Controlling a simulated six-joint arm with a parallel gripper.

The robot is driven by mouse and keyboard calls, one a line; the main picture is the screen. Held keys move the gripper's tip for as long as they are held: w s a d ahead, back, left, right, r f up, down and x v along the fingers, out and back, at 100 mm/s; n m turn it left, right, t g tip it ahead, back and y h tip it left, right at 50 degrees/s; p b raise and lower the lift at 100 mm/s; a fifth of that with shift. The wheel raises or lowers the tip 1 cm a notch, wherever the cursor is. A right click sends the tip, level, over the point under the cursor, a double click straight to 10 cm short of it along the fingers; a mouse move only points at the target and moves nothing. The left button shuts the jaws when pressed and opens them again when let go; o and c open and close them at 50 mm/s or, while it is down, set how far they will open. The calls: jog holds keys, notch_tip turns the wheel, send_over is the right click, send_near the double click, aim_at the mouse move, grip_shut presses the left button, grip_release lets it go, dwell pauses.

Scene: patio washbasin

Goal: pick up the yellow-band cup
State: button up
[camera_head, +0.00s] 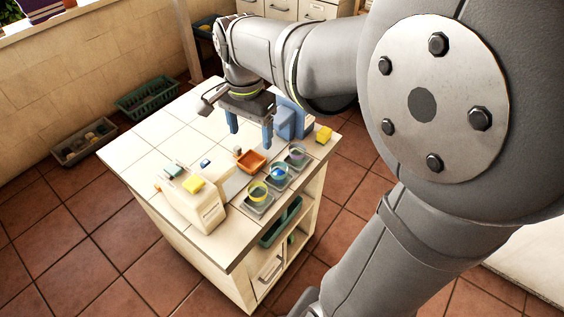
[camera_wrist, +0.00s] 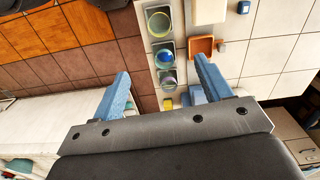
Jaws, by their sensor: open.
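The yellow-band cup (camera_head: 258,191) is clear with a yellow rim and stands upright on a grey square coaster, nearest the front of the counter's row of three cups. In the wrist view the yellow-band cup (camera_wrist: 158,21) is at the top. The blue-filled cup (camera_head: 279,173) and a purple-banded cup (camera_head: 297,154) stand behind it on their own coasters. My gripper (camera_head: 250,136) is open and empty, above the far part of the counter, apart from the yellow-band cup. In the wrist view my gripper's blue fingers (camera_wrist: 161,70) are spread wide, with the cups beyond them.
An orange tray (camera_head: 251,162) lies beside the cups. A cream box (camera_head: 194,207) with a yellow sponge (camera_head: 193,184) stands at the front left. A blue holder (camera_head: 285,124) and a yellow block (camera_head: 324,134) are at the back right. The left tiles are clear.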

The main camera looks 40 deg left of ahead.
notch_tip(320, 180, down, 2)
jog(key=f+n, duration=0.1)
jog(key=n, duration=1.2)
send_over(257, 190)
jog(key=s+d, duration=0.2)
notch_tip(257, 190, down, 14)
jog(key=f, duration=0.1)
jog(key=shift+w+a+f, duration=0.1)
jog(key=shift+w+f, duration=0.05)
jog(key=shift+f, duration=1.05)
jog(key=shift+w+a+f, duration=0.1)
jog(key=shift+w+f, duration=0.05)
jog(key=shift+f, duration=1)
jog(key=c, duration=1)
